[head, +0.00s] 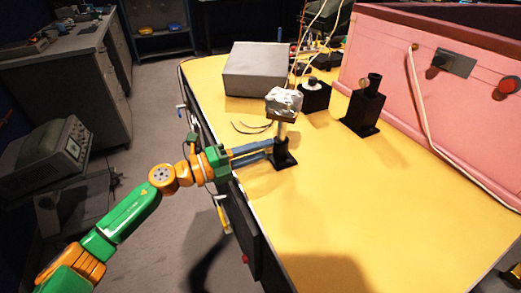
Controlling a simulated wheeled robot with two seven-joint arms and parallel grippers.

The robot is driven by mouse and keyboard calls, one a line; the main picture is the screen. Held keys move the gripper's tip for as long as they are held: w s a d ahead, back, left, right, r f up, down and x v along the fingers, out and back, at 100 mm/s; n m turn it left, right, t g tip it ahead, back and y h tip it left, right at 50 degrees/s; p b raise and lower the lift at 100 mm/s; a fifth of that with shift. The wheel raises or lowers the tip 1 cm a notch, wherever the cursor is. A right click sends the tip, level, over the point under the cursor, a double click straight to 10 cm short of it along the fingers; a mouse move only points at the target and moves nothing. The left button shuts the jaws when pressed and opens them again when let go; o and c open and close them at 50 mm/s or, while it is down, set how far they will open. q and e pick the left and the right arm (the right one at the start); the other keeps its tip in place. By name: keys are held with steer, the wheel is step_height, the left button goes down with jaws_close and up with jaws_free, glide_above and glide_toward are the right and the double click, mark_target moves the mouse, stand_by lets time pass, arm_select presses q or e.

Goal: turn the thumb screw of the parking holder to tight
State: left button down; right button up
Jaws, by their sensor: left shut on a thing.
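A black holder (284,158) with a square foot stands near the left edge of the yellow table top. A pale post rises from it and carries a foil-wrapped block (284,102). My left gripper (270,149) reaches in from the left at low height, its two long blue-grey fingers at the holder's upright. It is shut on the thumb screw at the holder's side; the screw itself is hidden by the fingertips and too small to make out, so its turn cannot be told. My right gripper is out of view.
A grey box (255,68) lies behind the holder. A pink foam enclosure (440,90) borders the right side. The table's front is clear.

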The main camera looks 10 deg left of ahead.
arm_select(q)
steer(key=c, duration=0.6)
jaws_free()
